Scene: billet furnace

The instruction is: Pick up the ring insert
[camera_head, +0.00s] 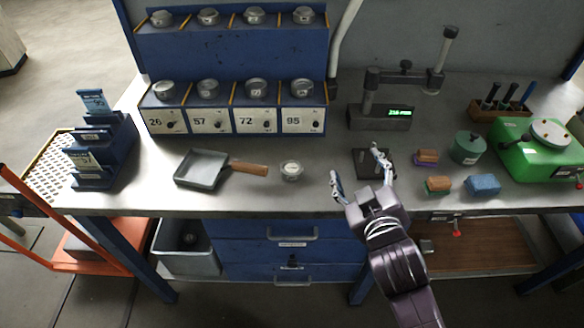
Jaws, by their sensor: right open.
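A small round silvery piece (291,171), which looks like a ring insert, lies on the grey bench top just right of the pan's wooden handle. Similar round metal pieces (257,88) sit on the blue rack (232,58) at the back, on two levels. I cannot tell for sure which one is the ring insert. My right gripper (358,172) is open and empty near the bench's front edge. It is to the right of the small round piece and apart from it, with one finger over a dark plate (364,163). My left gripper is not in view.
A square pan (201,170) lies left of the round piece. A scale with a green display (381,118) stands behind the gripper. Coloured blocks (482,185), a green pot (467,148) and a green machine (530,152) are at right. A blue card holder (103,155) stands at left.

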